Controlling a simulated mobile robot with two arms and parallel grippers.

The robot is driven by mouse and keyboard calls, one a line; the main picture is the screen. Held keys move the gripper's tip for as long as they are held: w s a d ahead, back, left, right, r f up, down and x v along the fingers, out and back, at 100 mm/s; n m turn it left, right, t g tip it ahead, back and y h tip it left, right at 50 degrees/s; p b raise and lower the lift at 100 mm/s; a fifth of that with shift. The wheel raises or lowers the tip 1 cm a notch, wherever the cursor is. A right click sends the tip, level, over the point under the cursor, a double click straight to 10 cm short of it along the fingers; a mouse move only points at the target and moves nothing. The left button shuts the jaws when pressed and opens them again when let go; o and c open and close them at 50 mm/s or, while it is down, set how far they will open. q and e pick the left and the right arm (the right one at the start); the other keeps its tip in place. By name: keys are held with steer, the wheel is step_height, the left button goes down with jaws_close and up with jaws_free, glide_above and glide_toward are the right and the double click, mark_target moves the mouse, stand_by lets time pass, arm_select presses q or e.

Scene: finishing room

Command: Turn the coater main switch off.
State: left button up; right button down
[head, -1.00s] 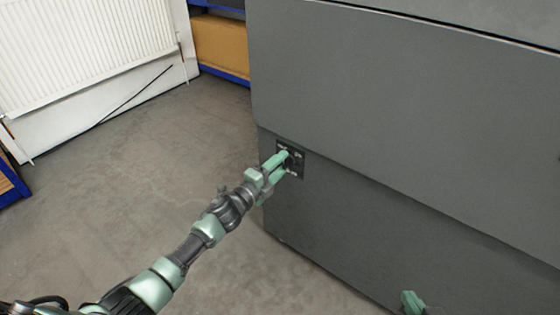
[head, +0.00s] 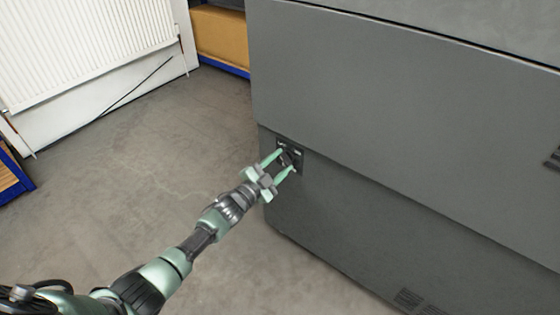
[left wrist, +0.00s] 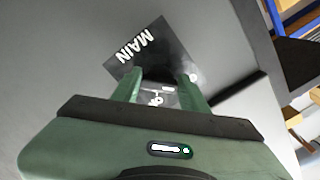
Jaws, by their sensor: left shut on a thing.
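The coater is the large grey cabinet (head: 400,110) in the head view. Its main switch is a small dark knob (head: 289,158) on a black plate (head: 298,150) near the cabinet's left edge. My left gripper (head: 287,161) is at the plate, one finger on each side of the knob, shut on it. In the left wrist view the plate (left wrist: 165,38) reads MAIN, and the gripper (left wrist: 165,78) reaches onto it. The fingers partly hide the knob and the other labels, so I cannot read its position. My right gripper is out of view.
A white radiator (head: 85,45) is on the wall at the upper left. A shelf with a brown box (head: 220,36) stands behind the coater. The grey floor (head: 150,170) left of the coater is clear.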

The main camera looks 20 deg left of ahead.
arm_select(q)
steer(key=shift+f, duration=0.15)
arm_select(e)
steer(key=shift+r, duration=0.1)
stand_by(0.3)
arm_select(q)
steer(key=o, duration=1.4)
steer(key=p+v, duration=0.2)
steer(key=v, duration=0.6)
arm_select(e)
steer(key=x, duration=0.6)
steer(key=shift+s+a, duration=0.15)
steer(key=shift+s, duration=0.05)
